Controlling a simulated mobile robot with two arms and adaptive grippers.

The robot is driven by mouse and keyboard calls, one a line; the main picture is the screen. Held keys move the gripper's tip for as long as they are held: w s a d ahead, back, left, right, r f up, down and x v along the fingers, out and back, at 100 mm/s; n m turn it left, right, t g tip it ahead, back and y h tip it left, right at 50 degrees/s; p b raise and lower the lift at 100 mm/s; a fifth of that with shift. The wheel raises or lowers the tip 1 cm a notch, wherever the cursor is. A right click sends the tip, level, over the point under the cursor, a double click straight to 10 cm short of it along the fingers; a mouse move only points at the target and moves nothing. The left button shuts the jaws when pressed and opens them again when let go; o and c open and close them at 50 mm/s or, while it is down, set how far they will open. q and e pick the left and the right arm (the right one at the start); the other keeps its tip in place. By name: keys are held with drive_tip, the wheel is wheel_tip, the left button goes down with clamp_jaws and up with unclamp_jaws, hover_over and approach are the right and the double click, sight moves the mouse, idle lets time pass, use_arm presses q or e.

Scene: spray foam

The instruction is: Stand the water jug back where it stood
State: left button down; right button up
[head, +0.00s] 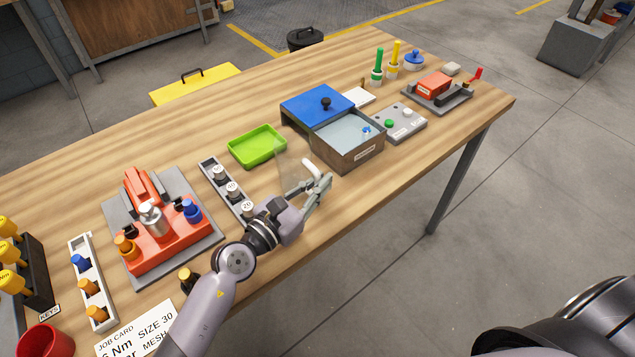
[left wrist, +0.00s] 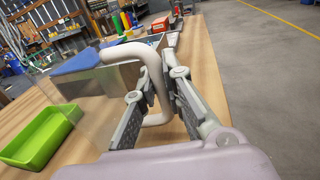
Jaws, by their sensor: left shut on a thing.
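The water jug (head: 290,168) is a clear, see-through vessel with a white handle (head: 312,168). It is between the green tray and the grey box with the blue lid, near the table's front side. My left gripper (head: 322,187) is shut on the handle. In the left wrist view the white handle (left wrist: 136,50) passes between the two fingers, and the clear body (left wrist: 98,100) is to the left. The jug looks about upright. I cannot tell whether its base touches the table. My right gripper is not in view.
A green tray (head: 258,140) lies left of the jug. The grey box (head: 350,157) with water-like contents and a blue lid (head: 312,103) is right behind it. A holder with numbered pieces (head: 210,165) and a red fixture (head: 160,250) stand further left. Bare wood shows in front of the box.

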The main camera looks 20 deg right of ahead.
use_arm(q)
drive_tip(key=shift+f+b, duration=0.6)
drive_tip(key=shift+f, duration=0.1)
drive_tip(key=c, duration=1.6)
unclamp_jaws()
